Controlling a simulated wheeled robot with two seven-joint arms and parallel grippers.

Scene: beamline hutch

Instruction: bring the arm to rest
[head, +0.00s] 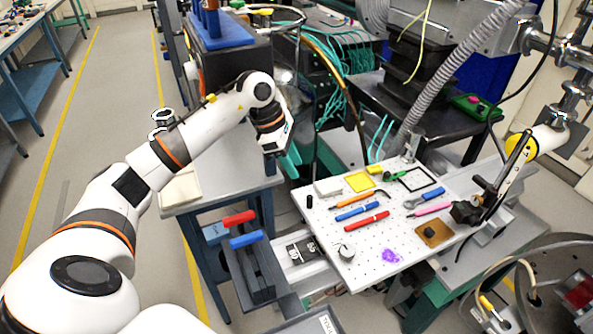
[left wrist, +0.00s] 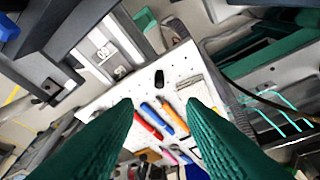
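My left arm (head: 190,143) reaches in from the left of the head view, bent at the elbow, with its wrist turned down. My left gripper (head: 290,162) hangs in the air near the left back edge of the white perforated board (head: 322,228). In the left wrist view its two green ribbed fingers (left wrist: 160,104) are wide apart with nothing between them, and the board (left wrist: 187,65) lies below. My right gripper is not in view.
Teal cables (head: 345,115) hang behind the gripper. A rack with red and blue handles (head: 246,239) stands left of the board.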

